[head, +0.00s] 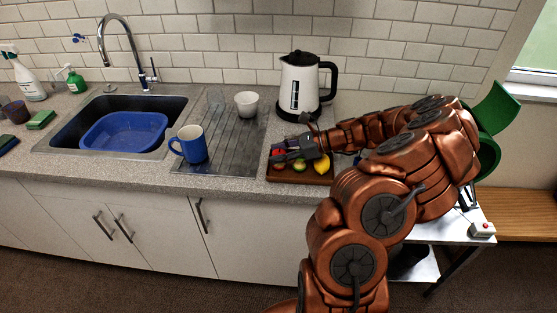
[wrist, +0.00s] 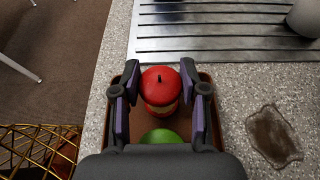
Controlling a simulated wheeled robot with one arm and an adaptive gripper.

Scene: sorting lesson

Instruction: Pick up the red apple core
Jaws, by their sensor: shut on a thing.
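The red apple core (wrist: 160,88) is in the middle of the wrist view, with a red top, a dark stem and a paler, narrower part below. My gripper (wrist: 160,78) has one finger on each side of it and is shut on it. The brown tray (wrist: 204,77) lies under and around the core; I cannot tell whether the core is clear of it. In the head view my gripper (head: 278,157) is over the left end of the tray (head: 298,178), and the core is mostly hidden there.
A green fruit (head: 299,165) and a yellow lemon (head: 321,166) share the tray. The kettle (head: 300,85) stands behind, the blue mug (head: 194,146) and white cup (head: 247,104) on the metal drainer (head: 225,145). A dark wet patch (wrist: 273,135) marks the counter. A wire basket (wrist: 35,150) is lower left.

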